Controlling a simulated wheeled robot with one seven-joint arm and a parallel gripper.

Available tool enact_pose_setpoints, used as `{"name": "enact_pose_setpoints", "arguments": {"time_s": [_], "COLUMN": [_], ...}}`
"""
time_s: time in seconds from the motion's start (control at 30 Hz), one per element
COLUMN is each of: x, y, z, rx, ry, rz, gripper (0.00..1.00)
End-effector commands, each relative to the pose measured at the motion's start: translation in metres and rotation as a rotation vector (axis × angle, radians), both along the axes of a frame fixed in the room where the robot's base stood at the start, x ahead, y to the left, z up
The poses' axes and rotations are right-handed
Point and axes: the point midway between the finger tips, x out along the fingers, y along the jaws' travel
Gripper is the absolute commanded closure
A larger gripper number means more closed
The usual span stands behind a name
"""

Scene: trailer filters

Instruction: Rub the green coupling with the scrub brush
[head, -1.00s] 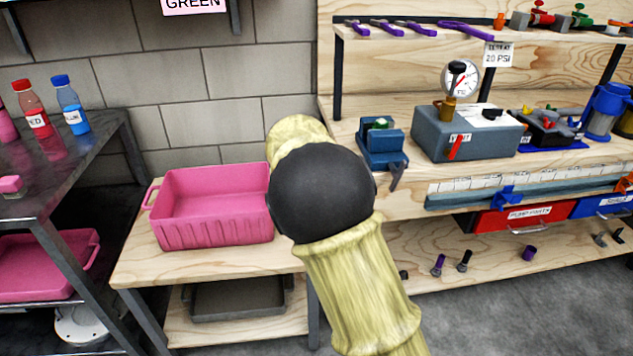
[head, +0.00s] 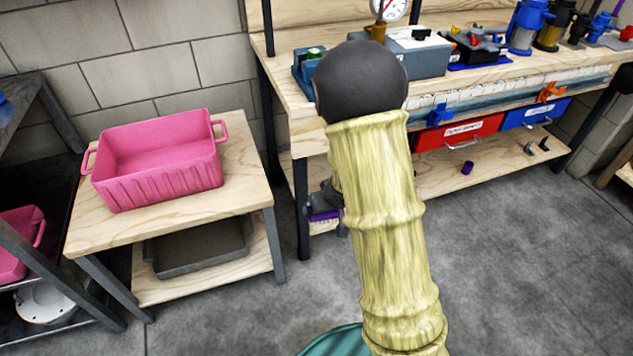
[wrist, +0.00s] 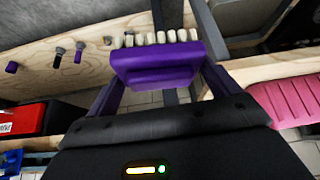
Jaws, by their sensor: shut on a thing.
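My gripper (wrist: 158,72) is shut on the purple scrub brush (wrist: 155,58), whose pale bristles point away from the gripper in the wrist view. In the head view the brush (head: 325,216) shows low beside my arm, in front of the bench's left leg, bristles down. The small green coupling (head: 314,53) sits in the blue vise (head: 303,71) at the left end of the bench top, partly behind my arm. The brush is well below the vise and apart from it. The coupling does not show in the wrist view.
A pink tub (head: 160,165) stands on the small wooden table (head: 235,165) left of the bench. A grey tray (head: 200,246) is on its lower shelf. A grey box with a gauge (head: 418,52) stands right of the vise. Red (head: 460,135) and blue (head: 535,112) bins hang under the bench. The floor in front is open.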

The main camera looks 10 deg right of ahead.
Motion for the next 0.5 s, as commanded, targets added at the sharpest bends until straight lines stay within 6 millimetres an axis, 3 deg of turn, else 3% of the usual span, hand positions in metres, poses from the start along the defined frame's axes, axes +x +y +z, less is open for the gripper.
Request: {"name": "enact_pose_setpoints", "arguments": {"time_s": [0.2, 0.5], "x": [-0.043, -0.048], "y": [-0.008, -0.009], "z": [-0.037, -0.039], "rx": [-0.002, 0.0], "ry": [0.007, -0.001], "rz": [0.255, 0.304], "gripper": [0.3, 0.3]}}
